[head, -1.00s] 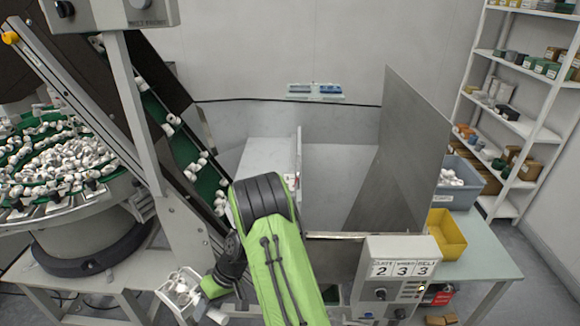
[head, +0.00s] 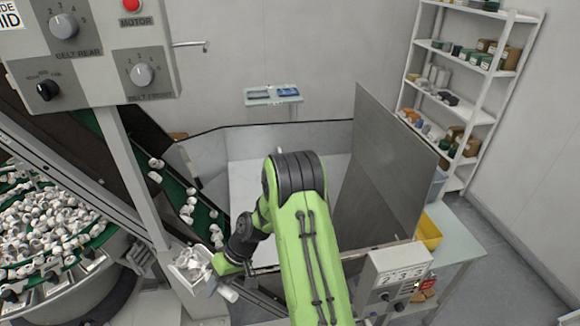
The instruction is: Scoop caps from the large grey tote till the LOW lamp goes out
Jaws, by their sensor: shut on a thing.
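My gripper (head: 228,267) is at the lower centre left, shut on the handle of a pale scoop (head: 180,272); the fingers are partly hidden. White caps (head: 194,264) lie in the scoop, which is beside the lower end of the green belt. The large grey tote (head: 438,186) shows only as a sliver at right, behind the grey upright panel, and its contents are hidden.
A steep green belt (head: 175,190) carries several white caps. A round feeder bowl (head: 60,235) full of caps is at left. A tall grey panel (head: 385,165) stands right of my arm. A yellow bin (head: 428,232) sits on the right table. A control box (head: 95,50) hangs at upper left.

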